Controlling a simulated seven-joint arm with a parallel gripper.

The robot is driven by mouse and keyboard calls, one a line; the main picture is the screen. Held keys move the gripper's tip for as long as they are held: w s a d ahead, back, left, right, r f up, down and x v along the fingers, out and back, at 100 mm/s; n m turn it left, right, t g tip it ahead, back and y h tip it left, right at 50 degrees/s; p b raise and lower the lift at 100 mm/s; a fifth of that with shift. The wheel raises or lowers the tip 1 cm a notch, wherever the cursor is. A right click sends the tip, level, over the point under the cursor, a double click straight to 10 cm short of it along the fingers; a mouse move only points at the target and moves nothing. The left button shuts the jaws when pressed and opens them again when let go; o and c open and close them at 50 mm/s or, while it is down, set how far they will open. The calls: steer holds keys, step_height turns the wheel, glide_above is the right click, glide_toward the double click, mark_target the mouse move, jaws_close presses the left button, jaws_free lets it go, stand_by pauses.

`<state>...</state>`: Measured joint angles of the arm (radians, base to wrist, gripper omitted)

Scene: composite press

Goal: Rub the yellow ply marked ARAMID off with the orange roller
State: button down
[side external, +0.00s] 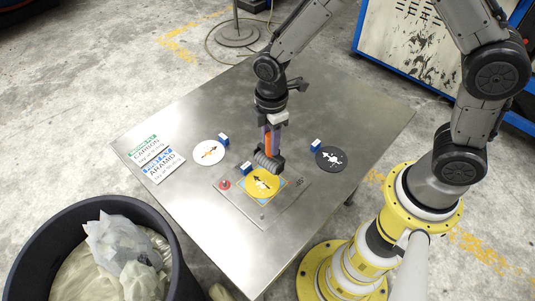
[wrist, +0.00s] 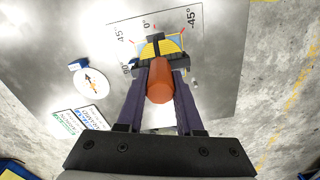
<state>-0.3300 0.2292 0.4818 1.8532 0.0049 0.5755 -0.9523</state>
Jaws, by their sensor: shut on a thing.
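My gripper (side external: 269,143) is shut on the orange handle of the roller (wrist: 159,86) and points down. The roller's grey ribbed head (side external: 267,161) is at the far edge of the yellow ply in the side view. I cannot tell whether it touches the ply. The word on the ply is too small to read.
A white disc (side external: 208,152) and a black disc (side external: 331,159) lie either side, with small blue blocks near them. CARBON and ARAMID cards (side external: 163,164) lie at the table's left. A black bin (side external: 176,252) holding crumpled sheets stands at the front left. The table's front is clear.

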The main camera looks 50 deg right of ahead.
mark_target(264, 161)
steer(key=shift+f, duration=2.5)
steer(key=shift+f, duration=0.6)
steer(key=shift+a+r, duration=0.1)
steer(key=shift+a, duration=0.95)
steer(key=shift+a+f, duration=0.2)
steer(key=shift+a, duration=0.75)
steer(key=shift+d+r, duration=0.2)
steer(key=shift+d, duration=1.85)
steer(key=shift+r, duration=0.1)
